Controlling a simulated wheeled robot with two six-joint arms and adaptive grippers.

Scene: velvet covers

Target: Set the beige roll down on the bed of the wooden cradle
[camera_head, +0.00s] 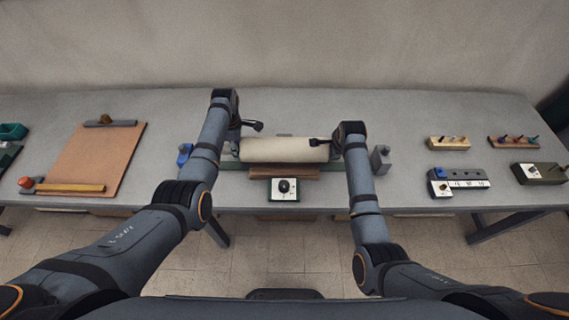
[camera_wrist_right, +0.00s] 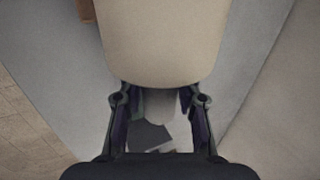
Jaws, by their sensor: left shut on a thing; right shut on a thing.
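The beige roll (camera_head: 283,150) lies level, left to right, between my two grippers at the middle of the table. My left gripper (camera_head: 238,142) is shut on its left end; its fingertips are mostly hidden. My right gripper (camera_head: 332,146) is shut on its right end. In the right wrist view the roll (camera_wrist_right: 162,45) fills the top, and the fingers of the right gripper (camera_wrist_right: 160,108) flank a narrow part at its end. The wooden cradle (camera_head: 284,174) shows as a brown strip below the roll in the picture. The roll hides most of it, and any gap is unclear.
A white box with a black knob (camera_head: 284,188) sits in front of the cradle.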

